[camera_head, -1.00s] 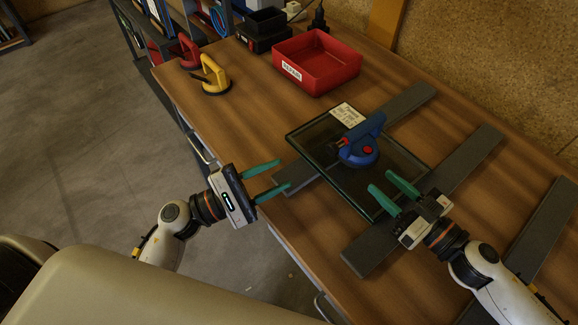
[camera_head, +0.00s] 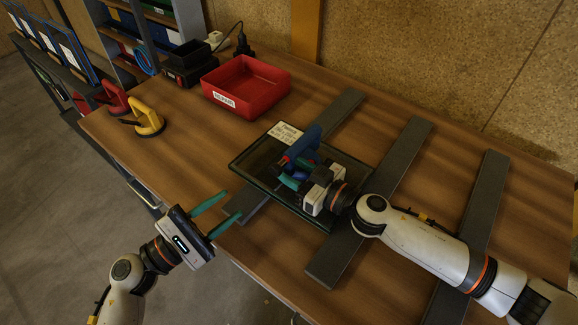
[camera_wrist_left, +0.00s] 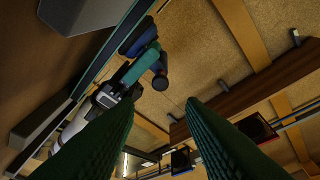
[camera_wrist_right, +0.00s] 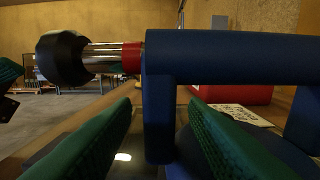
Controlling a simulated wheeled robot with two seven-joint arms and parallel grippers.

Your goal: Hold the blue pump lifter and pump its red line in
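The blue pump lifter (camera_head: 304,146) stands on the dark glass pane (camera_head: 250,159). In the right wrist view its blue handle (camera_wrist_right: 225,57) fills the middle, with a chrome plunger (camera_wrist_right: 103,57), a black knob (camera_wrist_right: 64,58) and a red band (camera_wrist_right: 131,57) showing beside the handle. My right gripper (camera_head: 284,173) is at the lifter. Its green fingers are apart, one on each side of the handle's upright post in that view; contact cannot be told. My left gripper (camera_head: 232,204) is open and empty, left of the pane off the table's front edge.
Several grey strips (camera_head: 398,158) lie across the wooden table, some under the pane. A red bin (camera_head: 246,85), a yellow lifter (camera_head: 148,119) and a red lifter (camera_head: 114,98) are at the back left. Bare table lies between them and the pane.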

